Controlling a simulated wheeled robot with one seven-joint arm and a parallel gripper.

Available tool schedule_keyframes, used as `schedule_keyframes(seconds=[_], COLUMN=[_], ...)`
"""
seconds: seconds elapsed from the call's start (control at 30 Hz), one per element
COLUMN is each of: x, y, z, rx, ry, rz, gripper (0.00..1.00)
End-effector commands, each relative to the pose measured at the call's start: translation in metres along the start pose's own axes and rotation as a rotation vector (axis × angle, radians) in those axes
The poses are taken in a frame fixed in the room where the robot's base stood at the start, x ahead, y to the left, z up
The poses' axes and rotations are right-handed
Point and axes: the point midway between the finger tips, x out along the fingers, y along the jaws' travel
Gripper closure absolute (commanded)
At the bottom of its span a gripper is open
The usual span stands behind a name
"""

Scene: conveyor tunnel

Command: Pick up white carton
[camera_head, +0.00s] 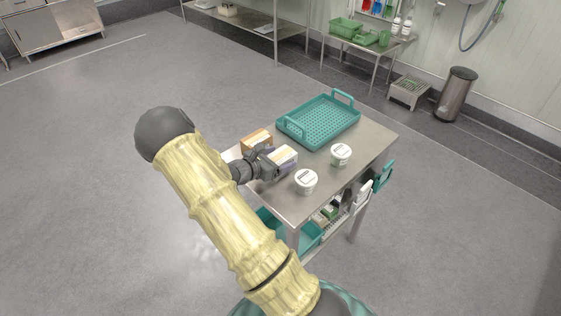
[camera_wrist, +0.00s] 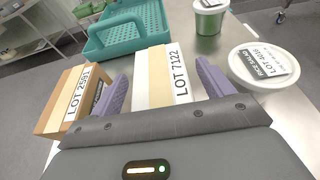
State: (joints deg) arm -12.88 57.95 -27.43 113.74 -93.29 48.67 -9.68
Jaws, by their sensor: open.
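The white carton (camera_wrist: 158,78) has a tan stripe and a label reading LOT 7122. It stands on the metal table, and in the head view its top (camera_head: 284,156) shows just past my gripper. My gripper (camera_wrist: 165,88) is open, with one purple finger on each side of the carton in the wrist view. Small gaps seem to show beside the fingers; I cannot tell whether either touches. The gripper (camera_head: 270,160) hides the carton's near lower part in the head view.
A brown carton (camera_wrist: 72,98) labelled LOT 2591 stands close left of my gripper. A white-lidded tub (camera_wrist: 262,68) is close right, with another tub (camera_head: 340,154) beyond. A teal tray (camera_head: 319,121) lies behind. The metal table (camera_head: 376,137) has free room at its right.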

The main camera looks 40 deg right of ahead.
Motion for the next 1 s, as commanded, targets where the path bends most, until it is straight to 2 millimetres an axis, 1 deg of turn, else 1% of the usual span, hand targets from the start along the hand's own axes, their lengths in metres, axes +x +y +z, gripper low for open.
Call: schedule_keyframes(seconds=[0.03, 0.13, 0.63, 0.67, 0.7, 0.87, 0.9, 0.93, 1.0], x=[0.0061, 0.0109, 0.0108, 0.0108, 0.0108, 0.0108, 0.0108, 0.0108, 0.0108], y=[-0.0004, -0.0001, 0.0, 0.0, 0.0, 0.0, 0.0, 0.0001, 0.0001], z=[0.0008, 0.0, -0.0001, -0.0001, -0.0001, -0.0001, -0.0001, 0.0005, 0.0005], rx=[0.0, 0.001, 0.001, 0.001, 0.001, 0.001, 0.001, 0.001, 0.001], ry=[0.0, 0.001, 0.0, 0.0, 0.0, 0.0, 0.0, -0.001, -0.001], rz=[-0.001, 0.0, 0.001, 0.001, 0.001, 0.001, 0.001, 0.001, 0.001], gripper=[0.2, 0.2, 0.2, 0.24, 0.32, 0.63, 0.71, 0.74, 0.74])
